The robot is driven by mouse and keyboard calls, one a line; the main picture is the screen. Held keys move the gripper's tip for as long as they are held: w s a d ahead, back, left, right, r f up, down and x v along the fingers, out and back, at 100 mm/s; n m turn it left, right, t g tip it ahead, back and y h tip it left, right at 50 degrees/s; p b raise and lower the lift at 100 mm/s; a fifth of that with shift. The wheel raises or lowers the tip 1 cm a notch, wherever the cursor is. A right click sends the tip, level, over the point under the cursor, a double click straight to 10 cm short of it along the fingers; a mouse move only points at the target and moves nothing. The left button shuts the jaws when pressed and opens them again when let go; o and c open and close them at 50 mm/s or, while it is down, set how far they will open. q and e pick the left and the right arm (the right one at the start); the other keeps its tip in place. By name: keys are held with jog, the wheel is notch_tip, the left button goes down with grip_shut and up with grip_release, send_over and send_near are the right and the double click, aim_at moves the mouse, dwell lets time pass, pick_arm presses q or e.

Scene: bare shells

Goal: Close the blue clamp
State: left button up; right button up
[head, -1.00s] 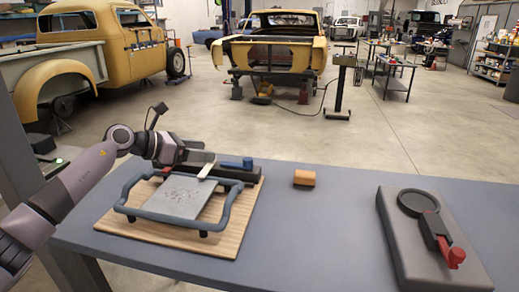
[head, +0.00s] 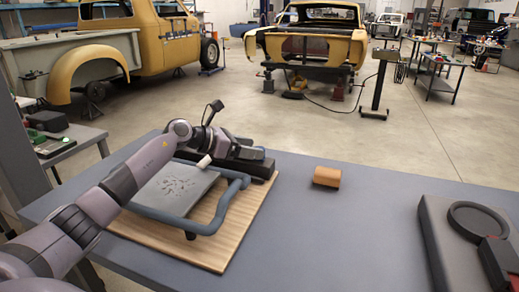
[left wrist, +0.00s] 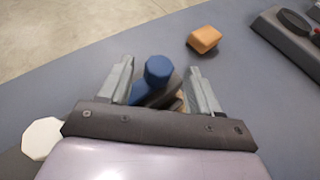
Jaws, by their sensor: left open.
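The blue clamp's knob (left wrist: 158,70) stands between the two fingers of my left gripper (left wrist: 161,76) in the left wrist view. The fingers are open, with a gap on each side of the knob; contact is not visible. In the head view my left gripper (head: 250,152) reaches over the dark bar (head: 262,165) at the back of a wooden board (head: 232,225) and hides most of the clamp. A grey plate (head: 170,190) lies on the board inside a blue-grey tube frame (head: 215,222). My right gripper is not in view.
An orange-brown block (head: 327,177) lies on the grey table (head: 330,235) right of the board. A dark grey base (head: 450,245) with a black ring and a red part stands at the far right. The table between them is clear.

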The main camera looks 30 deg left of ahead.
pick_arm(q)
jog(key=shift+x, duration=1.65)
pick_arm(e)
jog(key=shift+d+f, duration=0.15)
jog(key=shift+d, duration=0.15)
pick_arm(q)
grip_shut()
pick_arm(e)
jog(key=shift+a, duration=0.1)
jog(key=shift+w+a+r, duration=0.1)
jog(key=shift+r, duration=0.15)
